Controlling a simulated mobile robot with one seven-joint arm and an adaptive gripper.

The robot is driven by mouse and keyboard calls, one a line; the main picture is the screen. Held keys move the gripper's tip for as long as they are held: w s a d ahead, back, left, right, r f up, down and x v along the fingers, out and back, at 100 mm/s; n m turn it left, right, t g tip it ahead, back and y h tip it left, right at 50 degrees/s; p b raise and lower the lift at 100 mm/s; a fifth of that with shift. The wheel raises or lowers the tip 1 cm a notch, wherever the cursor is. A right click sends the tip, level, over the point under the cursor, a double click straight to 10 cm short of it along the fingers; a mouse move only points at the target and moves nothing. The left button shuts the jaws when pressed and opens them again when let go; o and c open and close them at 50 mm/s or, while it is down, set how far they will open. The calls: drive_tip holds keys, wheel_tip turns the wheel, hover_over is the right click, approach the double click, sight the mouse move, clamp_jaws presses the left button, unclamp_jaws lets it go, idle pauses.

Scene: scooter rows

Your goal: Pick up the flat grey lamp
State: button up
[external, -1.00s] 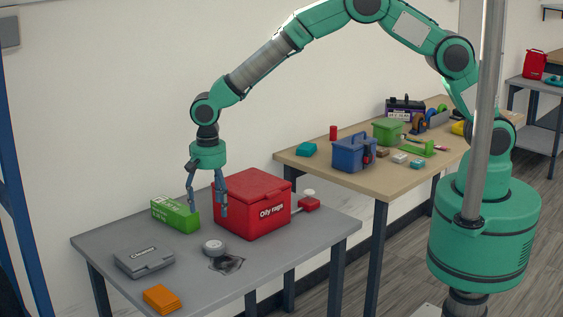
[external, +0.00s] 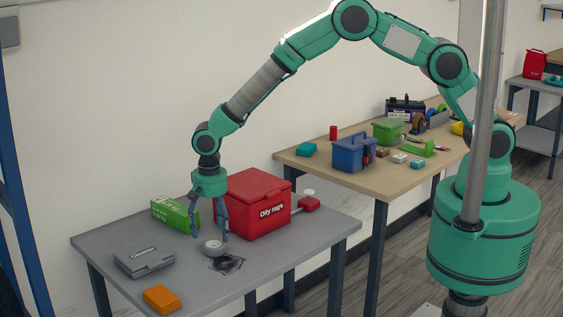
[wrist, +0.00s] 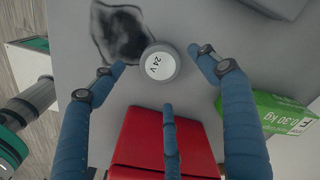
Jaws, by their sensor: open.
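The flat grey lamp (external: 213,247) is a small round grey puck on the grey table. In the wrist view the lamp (wrist: 159,63) shows a white top face marked "24 V". My gripper (external: 210,235) points down just above the lamp, with its fingers spread. In the wrist view my gripper (wrist: 160,68) has blue fingers on either side of the lamp and a third finger below it, with gaps between them and the lamp. The gripper is open and empty.
A red "Oily rags" box (external: 255,205) stands close to the right of my gripper, and a green box (external: 172,214) close behind left. A grey case (external: 144,260) and orange cloths (external: 162,299) lie at the front left. A dark stain (external: 227,264) marks the table beside the lamp.

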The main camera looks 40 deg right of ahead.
sight(214, 244)
drive_tip(key=shift+f, duration=0.1)
drive_tip(key=shift+a+f+b, duration=0.1)
drive_tip(key=shift+f+b, duration=0.35)
drive_tip(key=shift+f, duration=2.05)
drive_tip(key=c, duration=1.3)
drive_tip(key=shift+c, duration=0.2)
drive_tip(key=shift+r, duration=0.15)
